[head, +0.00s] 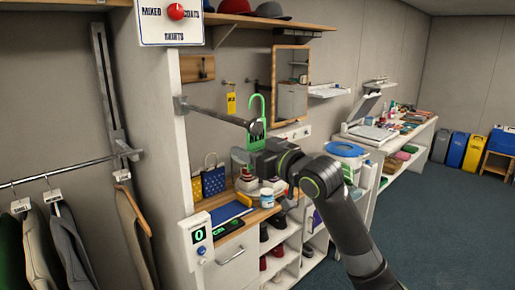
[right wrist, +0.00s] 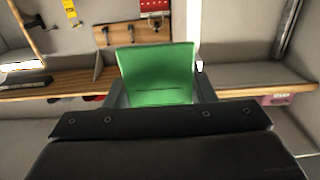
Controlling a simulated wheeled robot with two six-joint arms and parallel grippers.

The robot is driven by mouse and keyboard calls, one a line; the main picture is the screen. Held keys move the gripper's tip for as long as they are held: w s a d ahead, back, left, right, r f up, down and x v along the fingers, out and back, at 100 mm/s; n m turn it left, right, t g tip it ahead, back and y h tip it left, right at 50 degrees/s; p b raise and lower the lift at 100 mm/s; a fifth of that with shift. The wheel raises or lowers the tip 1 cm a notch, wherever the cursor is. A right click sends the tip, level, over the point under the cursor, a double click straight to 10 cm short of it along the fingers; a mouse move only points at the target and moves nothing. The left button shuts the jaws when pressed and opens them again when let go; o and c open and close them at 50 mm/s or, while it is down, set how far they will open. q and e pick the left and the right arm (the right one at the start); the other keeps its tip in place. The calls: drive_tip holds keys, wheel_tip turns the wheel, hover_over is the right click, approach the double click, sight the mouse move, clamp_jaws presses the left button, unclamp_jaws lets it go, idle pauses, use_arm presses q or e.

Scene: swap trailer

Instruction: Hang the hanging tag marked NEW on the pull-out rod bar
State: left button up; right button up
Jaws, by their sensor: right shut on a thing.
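My right gripper (head: 258,148) is shut on a green hanging tag (head: 256,108), held upright with its hook at the top. The pull-out rod bar (head: 215,113) sticks out from the white side panel, and its free end overlaps the tag in the head view. I cannot tell whether the hook is around the rod or only beside it. In the right wrist view the green tag (right wrist: 157,75) stands between the two fingers. I cannot read any lettering on it. My left gripper is not in view.
A yellow tag (head: 231,103) hangs on the back wall beside a wood-framed mirror (head: 305,60). A wooden counter (head: 262,214) below holds bags, jars and a blue mat. A clothes rail (head: 60,172) with garments is at the left. Open floor lies at the right.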

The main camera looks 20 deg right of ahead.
drive_tip(key=s+a+f+b, duration=0.2)
drive_tip(key=a, duration=0.4)
drive_tip(key=shift+s+a+f, duration=0.15)
drive_tip(key=shift+s+a, duration=0.15)
drive_tip(key=shift+a, duration=0.1)
idle(0.4)
drive_tip(key=o, duration=1)
